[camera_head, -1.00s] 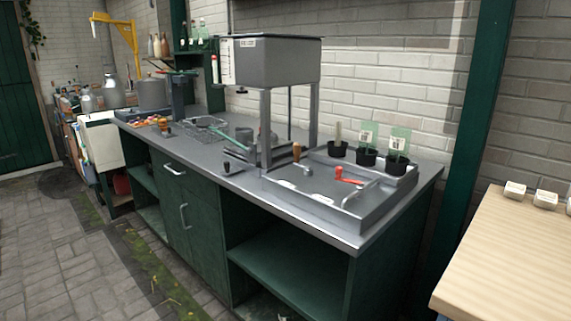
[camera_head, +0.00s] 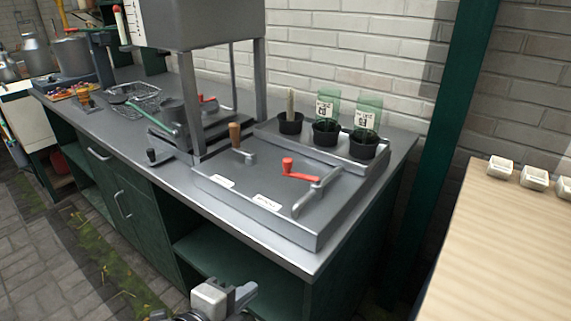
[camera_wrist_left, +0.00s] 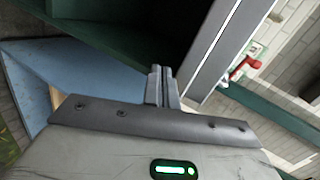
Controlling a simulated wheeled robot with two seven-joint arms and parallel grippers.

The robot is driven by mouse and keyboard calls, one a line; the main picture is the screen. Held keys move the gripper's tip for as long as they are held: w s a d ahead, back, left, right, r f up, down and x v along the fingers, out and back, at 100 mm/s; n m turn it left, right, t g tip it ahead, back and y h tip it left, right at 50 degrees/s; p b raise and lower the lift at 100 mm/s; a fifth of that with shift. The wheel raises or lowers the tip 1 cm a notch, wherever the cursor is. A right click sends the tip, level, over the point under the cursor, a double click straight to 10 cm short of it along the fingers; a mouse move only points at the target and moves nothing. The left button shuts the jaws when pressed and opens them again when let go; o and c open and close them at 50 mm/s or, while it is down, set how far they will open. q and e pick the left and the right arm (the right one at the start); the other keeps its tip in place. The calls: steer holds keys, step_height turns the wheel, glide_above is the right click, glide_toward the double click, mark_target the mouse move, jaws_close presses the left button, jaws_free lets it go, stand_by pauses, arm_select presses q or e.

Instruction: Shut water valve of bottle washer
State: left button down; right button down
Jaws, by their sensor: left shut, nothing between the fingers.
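A red lever handle (camera_head: 300,172) stands on the flat grey metal unit (camera_head: 245,205) at the right end of the counter. A red part also shows in the left wrist view (camera_wrist_left: 247,65), at the upper right. My left gripper (camera_head: 246,293) is low at the bottom of the head view, in front of the counter, apart from the red handle. Its fingers (camera_wrist_left: 161,72) are together and empty in the left wrist view. My right gripper is in neither view.
A wooden handle (camera_head: 235,134) and a small metal tap stand left of the red handle. The counter's front edge (camera_head: 270,258) lies between my gripper and the unit. A wooden table (camera_head: 510,240) is at the right.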

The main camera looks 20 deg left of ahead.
arm_select(q)
step_height(320, 180, up, 9)
steer(key=w+a+m+t, duration=0.2)
steer(key=m, duration=0.9)
steer(key=m+t+h+p, duration=0.1)
steer(key=m+t, duration=0.1)
steer(key=m, duration=0.6)
glide_toward(285, 165)
steer(key=p+x, duration=0.2)
steer(key=x, duration=0.4)
steer(key=shift+w+d+p, duration=0.1)
steer(key=shift+w+p, duration=0.2)
steer(key=shift+w, duration=0.1)
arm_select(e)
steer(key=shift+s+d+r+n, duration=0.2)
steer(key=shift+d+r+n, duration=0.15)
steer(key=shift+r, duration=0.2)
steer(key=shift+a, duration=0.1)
